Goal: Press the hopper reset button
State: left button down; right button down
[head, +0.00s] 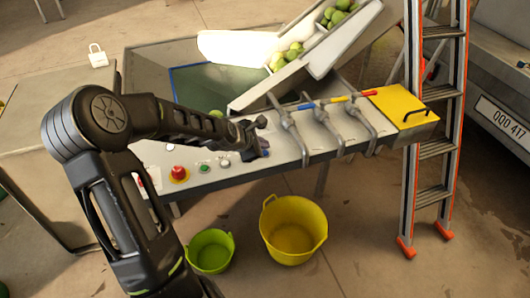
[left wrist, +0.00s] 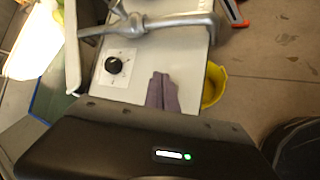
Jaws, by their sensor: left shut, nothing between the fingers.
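My left gripper (head: 258,140) is over the panel, right of the white button, and hides part of the surface there. In the left wrist view its fingers (left wrist: 162,92) are shut and empty, beside a black knob (left wrist: 114,65) on a white plate. My right gripper is not in view.
A yellow bucket (head: 293,230) and a green bucket (head: 210,251) stand below. A chute (head: 310,58) with green fruit is behind.

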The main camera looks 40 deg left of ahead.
pick_arm(q)
jog(key=shift+f, duration=0.4)
jog(key=shift+f, duration=0.4)
dwell(0.7)
jog(key=shift+r, duration=0.1)
jog(key=shift+r+p, duration=0.7)
notch_tip(320, 180, up, 5)
jog(key=p, duration=0.4)
jog(key=shift+p, duration=0.35)
dwell(0.8)
